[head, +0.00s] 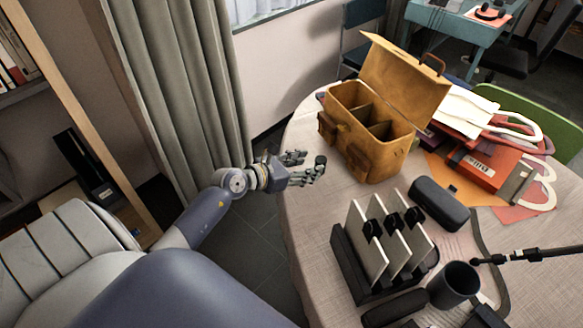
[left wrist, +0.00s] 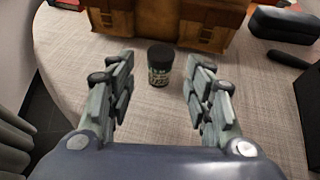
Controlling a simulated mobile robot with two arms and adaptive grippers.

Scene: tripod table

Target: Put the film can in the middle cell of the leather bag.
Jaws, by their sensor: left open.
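The film can (left wrist: 160,64) is a small dark cylinder with a black lid and a pale label. It stands upright on the table in the left wrist view, in front of the leather bag. My left gripper (head: 307,167) is open at the table's left edge. In the left wrist view its fingers (left wrist: 160,88) lie either side of the can's line, with the can between and slightly beyond the tips, not gripped. The tan leather bag (head: 362,150) stands open with its lid raised; dividers split it into cells, and the middle cell looks empty. My right gripper is out of view.
A black rack (head: 348,262) with several upright pale plates stands nearer on the table. A dark case (head: 440,203), a dark cup (head: 454,285) and red folders (head: 480,168) lie to the right. Clear tablecloth (head: 325,205) lies between the bag and rack.

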